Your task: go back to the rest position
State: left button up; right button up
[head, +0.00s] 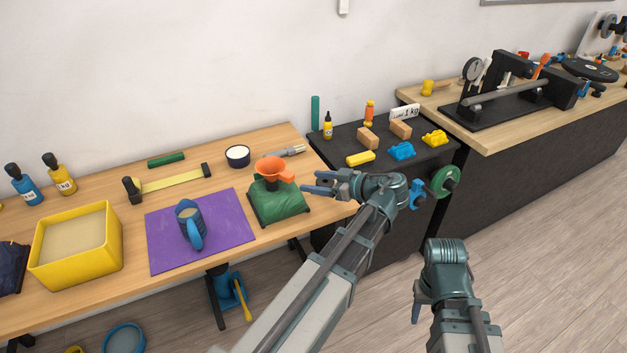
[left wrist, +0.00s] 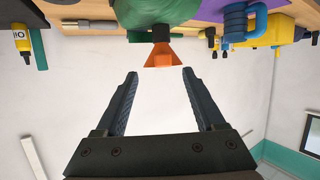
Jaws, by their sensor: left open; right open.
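In the left wrist view the jaws of this gripper (left wrist: 160,73) stand apart. My right gripper (head: 419,304) hangs low over the floor at the lower right, apart from the furniture. It is open, and no object shows in it.
The wooden table (head: 274,140) holds a purple mat (head: 163,256) with a blue-grey mug (head: 188,222) and a yellow bin (head: 98,263). A dark cabinet (head: 343,150) with blocks, bottles and a green wheel (head: 441,181) stands behind my left arm. Floor is clear at the right.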

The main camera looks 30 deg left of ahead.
dwell(0.4)
pick_arm(q)
jog(key=s+d+f+m+g+h, duration=0.1)
jog(key=s+d+f+m+h, duration=0.5)
jog(key=d+m, duration=0.4)
jog(key=s+d+f+m+g+h, duration=0.1)
jog(key=s+d+f+m+h, duration=0.5)
jog(key=d, duration=0.8)
jog(key=shift+s+f+m+h, duration=0.3)
jog(key=shift+s+f+m, duration=0.9)
jog(key=shift+s+m, duration=0.95)
jog(key=shift+c, duration=0.3)
